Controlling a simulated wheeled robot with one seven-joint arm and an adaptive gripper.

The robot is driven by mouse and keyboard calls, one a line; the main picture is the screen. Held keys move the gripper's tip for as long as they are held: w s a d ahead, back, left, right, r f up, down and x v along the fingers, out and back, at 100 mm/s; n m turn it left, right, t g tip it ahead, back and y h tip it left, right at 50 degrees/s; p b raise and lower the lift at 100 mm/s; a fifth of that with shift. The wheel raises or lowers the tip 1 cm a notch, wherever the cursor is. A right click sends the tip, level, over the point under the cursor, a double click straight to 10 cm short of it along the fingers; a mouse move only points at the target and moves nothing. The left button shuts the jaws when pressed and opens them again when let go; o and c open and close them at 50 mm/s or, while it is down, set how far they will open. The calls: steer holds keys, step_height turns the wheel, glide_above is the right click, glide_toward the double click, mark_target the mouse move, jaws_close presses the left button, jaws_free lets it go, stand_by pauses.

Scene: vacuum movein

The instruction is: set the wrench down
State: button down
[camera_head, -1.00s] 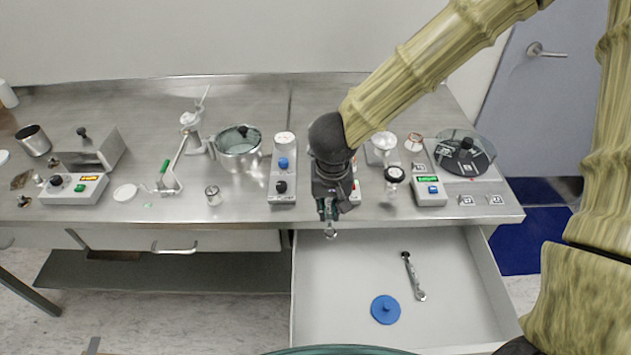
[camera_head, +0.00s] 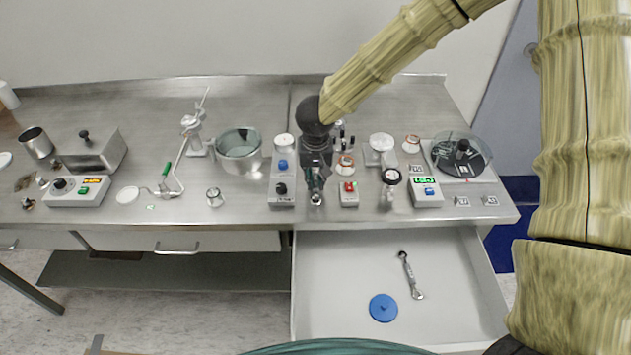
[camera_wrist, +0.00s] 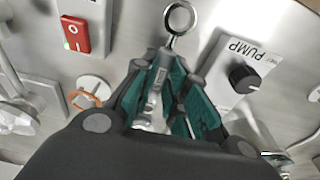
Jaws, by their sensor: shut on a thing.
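My gripper (camera_head: 316,188) is over the steel bench near its front edge, between the pump box and the red-switch box. It is shut on a shiny metal wrench (camera_wrist: 180,17), whose ring end sticks out past the fingertips. In the wrist view my gripper's teal fingers (camera_wrist: 168,85) close around the wrench's shank, and its lower part is mostly hidden between them. In the head view only the wrench's small tip (camera_head: 316,200) shows below the fingers. I cannot tell whether it touches the bench. A second wrench-like tool (camera_head: 411,275) lies in the open drawer.
The pump box (camera_head: 282,188) is close on the left and the red-switch box (camera_head: 349,194) close on the right. The open drawer (camera_head: 340,260) also holds a blue lid (camera_head: 383,308). A steel pot (camera_head: 239,152) stands further left.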

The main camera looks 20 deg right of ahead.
mark_target(315, 186)
steer(key=shift+f, duration=0.95)
steer(key=c, duration=1.4)
jaws_free()
steer(key=shift+f, duration=0.15)
steer(key=shift+c, duration=0.2)
step_height(315, 186, up, 12)
steer(key=s, duration=0.1)
steer(key=shift+s+a, duration=0.3)
steer(key=shift+s, duration=0.05)
